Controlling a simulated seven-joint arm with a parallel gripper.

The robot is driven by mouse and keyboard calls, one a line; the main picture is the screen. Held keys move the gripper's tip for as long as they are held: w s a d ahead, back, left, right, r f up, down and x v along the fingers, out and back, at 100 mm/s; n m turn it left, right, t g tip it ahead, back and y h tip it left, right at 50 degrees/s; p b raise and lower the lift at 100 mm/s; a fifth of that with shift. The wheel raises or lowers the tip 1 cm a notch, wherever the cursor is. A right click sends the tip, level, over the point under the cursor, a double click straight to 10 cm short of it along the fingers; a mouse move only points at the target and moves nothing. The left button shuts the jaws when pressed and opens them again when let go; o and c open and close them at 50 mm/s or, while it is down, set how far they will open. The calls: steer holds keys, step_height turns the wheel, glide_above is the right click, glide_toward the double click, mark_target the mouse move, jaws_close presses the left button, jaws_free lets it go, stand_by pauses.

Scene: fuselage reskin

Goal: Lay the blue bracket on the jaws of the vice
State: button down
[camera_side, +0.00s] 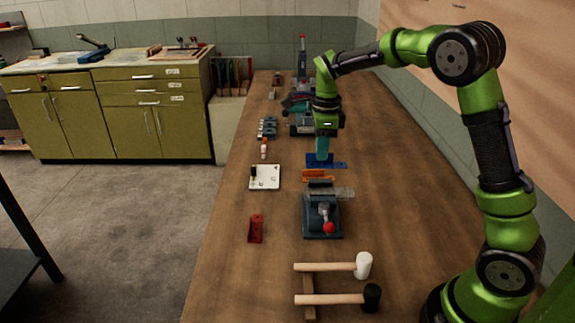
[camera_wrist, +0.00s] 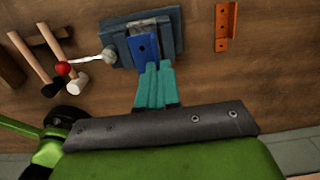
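The blue bracket (camera_side: 341,163) is a flat blue piece with holes at the tips of my gripper's teal fingers. My gripper (camera_side: 322,157) points down and is shut on the bracket's near end in the wrist view, where the bracket (camera_wrist: 143,46) and fingers (camera_wrist: 157,68) show in front of the vice. The bracket looks roughly level and held up in the air. The grey-blue vice (camera_side: 318,222) has a red-knobbed handle, and its pale jaws (camera_side: 338,193) show below the bracket in the side view. The vice (camera_wrist: 112,28) is partly hidden by the bracket. The exact gap between them cannot be told.
An orange bracket (camera_side: 318,175) lies on the table beyond the vice. Two mallets (camera_side: 335,267) lie nearer the side camera. A red bracket (camera_side: 256,229) and a white tray (camera_side: 265,184) sit to the left. More tools stand at the far end. The table's right side is clear.

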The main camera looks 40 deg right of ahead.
mark_target(325, 163)
steer(key=shift+s+f, duration=0.35)
steer(key=shift+s, duration=0.25)
steer(key=shift+f, duration=2.8)
steer(key=shift+f, duration=0.65)
steer(key=c, duration=1.3)
jaws_free()
steer(key=shift+o, duration=0.2)
steer(key=shift+r, duration=0.1)
